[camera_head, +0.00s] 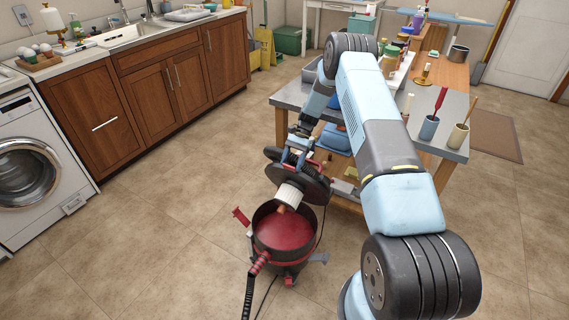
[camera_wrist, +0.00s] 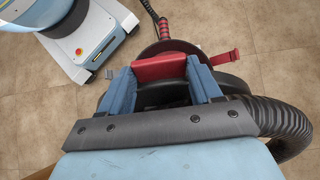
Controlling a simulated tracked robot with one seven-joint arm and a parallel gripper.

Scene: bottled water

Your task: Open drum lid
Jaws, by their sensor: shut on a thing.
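The drum (camera_head: 283,238) stands on the floor in the head view, its top open and its red inside showing. The black lid (camera_head: 314,188) is off the drum, tilted in the air above its rim, with a white filter (camera_head: 288,196) on its underside. My gripper (camera_head: 298,152) is shut on the lid's red handle, which shows between the blue fingers in the wrist view (camera_wrist: 160,69). In that view the black lid (camera_wrist: 235,84) is partly hidden behind my gripper (camera_wrist: 163,85), and part of the drum (camera_wrist: 165,48) shows beyond.
A striped hose (camera_head: 259,262) runs from the drum toward the front. A metal-topped workbench (camera_head: 455,152) with cups and bottles stands behind and right. Wooden cabinets (camera_head: 165,75) and a washing machine (camera_head: 28,165) line the left. The floor left of the drum is clear.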

